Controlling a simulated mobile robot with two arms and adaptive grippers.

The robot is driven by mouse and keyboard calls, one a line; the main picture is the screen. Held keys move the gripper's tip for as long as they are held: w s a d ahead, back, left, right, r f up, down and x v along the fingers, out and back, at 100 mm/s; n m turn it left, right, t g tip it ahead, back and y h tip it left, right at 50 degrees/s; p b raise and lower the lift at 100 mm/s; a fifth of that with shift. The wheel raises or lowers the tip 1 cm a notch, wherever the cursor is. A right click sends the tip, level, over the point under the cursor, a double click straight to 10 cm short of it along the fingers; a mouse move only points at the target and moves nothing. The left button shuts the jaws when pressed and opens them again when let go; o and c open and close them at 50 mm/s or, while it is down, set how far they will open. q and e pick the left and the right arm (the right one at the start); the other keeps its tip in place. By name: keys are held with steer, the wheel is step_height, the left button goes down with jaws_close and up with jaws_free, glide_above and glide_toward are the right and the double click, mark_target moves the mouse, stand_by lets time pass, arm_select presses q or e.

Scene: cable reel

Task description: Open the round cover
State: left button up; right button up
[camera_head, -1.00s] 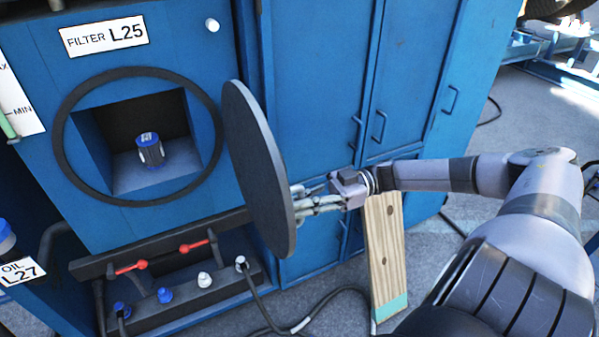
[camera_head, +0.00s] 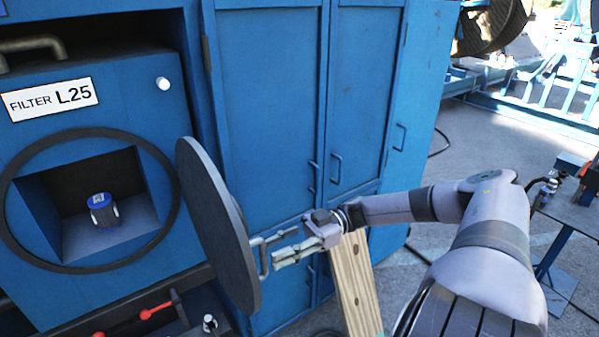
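The round cover (camera_head: 212,225) is a dark grey disc. It stands swung out to the right of the round opening, almost edge-on to me. Its light handle (camera_head: 262,258) is on the right-hand face. My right gripper (camera_head: 272,250) is beside this handle, its fingers spread with a gap between them and their tips close to it. I cannot tell whether they touch it. The dark ring (camera_head: 172,200) of the opening is uncovered. A blue-and-white filter (camera_head: 103,211) stands inside the square recess. My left gripper is not in view.
The FILTER L25 label (camera_head: 50,99) and a white knob (camera_head: 163,83) are above the opening. Red-handled valves (camera_head: 156,311) are below. Blue cabinet doors (camera_head: 270,120) stand behind the cover. A wooden board (camera_head: 352,285) leans below my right wrist.

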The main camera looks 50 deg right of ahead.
steer(key=v, duration=0.8)
steer(key=shift+d, duration=0.2)
